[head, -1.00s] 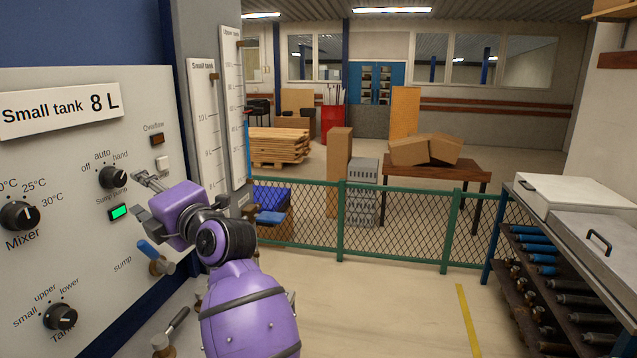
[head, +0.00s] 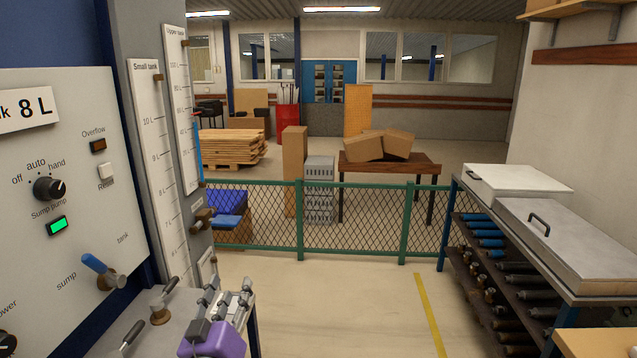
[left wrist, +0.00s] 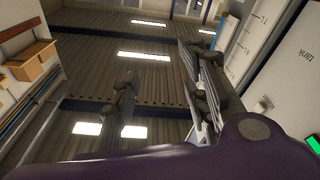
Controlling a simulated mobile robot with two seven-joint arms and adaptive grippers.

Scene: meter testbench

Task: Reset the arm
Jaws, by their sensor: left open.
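My left gripper (head: 228,290) shows at the bottom of the head view, right of the panel's lower valves. Its fingers are apart, point upward, and hold nothing. In the left wrist view the two fingers (left wrist: 165,88) stand apart with the ceiling behind them. The grey control panel (head: 85,135) is at the left, clear of the gripper. Its Sump pump knob (head: 48,188) points toward "hand", and the green lamp (head: 57,226) below is lit. My right gripper is in neither view.
A blue-handled valve (head: 100,270) juts from the panel. Level scales (head: 160,160) stand beside it. A green mesh fence (head: 350,220) crosses behind, and a rack (head: 570,290) stands at the right. The floor (head: 340,300) between is clear.

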